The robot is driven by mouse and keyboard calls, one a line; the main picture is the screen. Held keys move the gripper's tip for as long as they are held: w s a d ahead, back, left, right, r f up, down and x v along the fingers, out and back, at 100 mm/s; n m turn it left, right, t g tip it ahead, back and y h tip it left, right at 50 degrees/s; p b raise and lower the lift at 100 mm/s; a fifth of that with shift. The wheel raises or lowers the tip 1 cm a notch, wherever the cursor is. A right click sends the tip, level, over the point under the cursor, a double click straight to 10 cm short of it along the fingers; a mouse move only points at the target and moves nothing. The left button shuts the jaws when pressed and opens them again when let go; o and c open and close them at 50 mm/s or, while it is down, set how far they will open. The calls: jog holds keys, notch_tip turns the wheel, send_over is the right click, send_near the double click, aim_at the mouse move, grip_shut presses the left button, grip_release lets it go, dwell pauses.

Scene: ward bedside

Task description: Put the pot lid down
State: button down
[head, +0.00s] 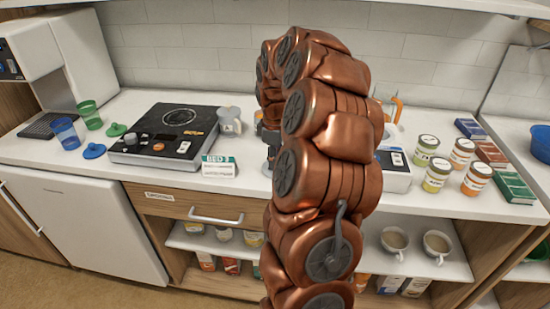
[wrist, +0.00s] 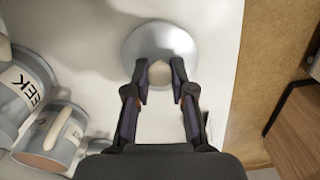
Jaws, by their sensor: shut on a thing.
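The pot lid (wrist: 160,42) is a round, silver-grey disc with a pale knob (wrist: 159,73) in the wrist view. My gripper (wrist: 160,84) is shut on the knob, one finger on each side. The lid is over a white surface; I cannot tell whether it touches it.
In the wrist view, labelled grey containers (wrist: 20,88) stand close on the left, and the white surface ends at right. In the head view, the counter (head: 160,98) holds a black hotplate (head: 165,135), a grey jug (head: 229,120), a Bed 3 sign (head: 219,166) and several jars (head: 436,175).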

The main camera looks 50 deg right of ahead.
jog(key=shift+f, duration=0.1)
jog(key=c, duration=1)
grip_release()
notch_tip(320, 180, up, 12)
jog(key=b, duration=0.1)
jog(key=shift+b, duration=0.3)
